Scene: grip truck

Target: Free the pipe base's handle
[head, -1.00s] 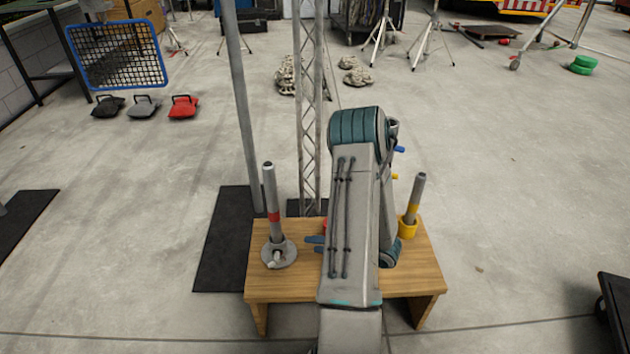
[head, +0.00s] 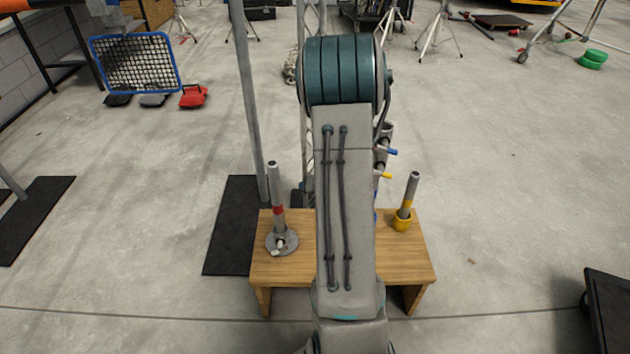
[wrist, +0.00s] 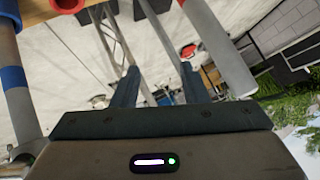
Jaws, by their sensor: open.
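A grey round pipe base (head: 291,236) sits on the left of a wooden bench (head: 271,268) in the head view. A grey pipe with a red band (head: 278,195) stands up from it, leaning slightly. A small pale piece (head: 278,249), perhaps the handle, shows at the front of the base. My gripper (wrist: 160,88) is open in the wrist view, with nothing clearly between its fingers. My arm hides it in the head view. In the wrist view, a pipe with a blue band (wrist: 14,78) is at the left and a plain grey pipe (wrist: 200,45) at the right.
A red cup (wrist: 68,4) shows in the wrist view. A tall pole (head: 249,100) rises from a black mat (head: 228,245) behind the bench. The floor at right is mostly open.

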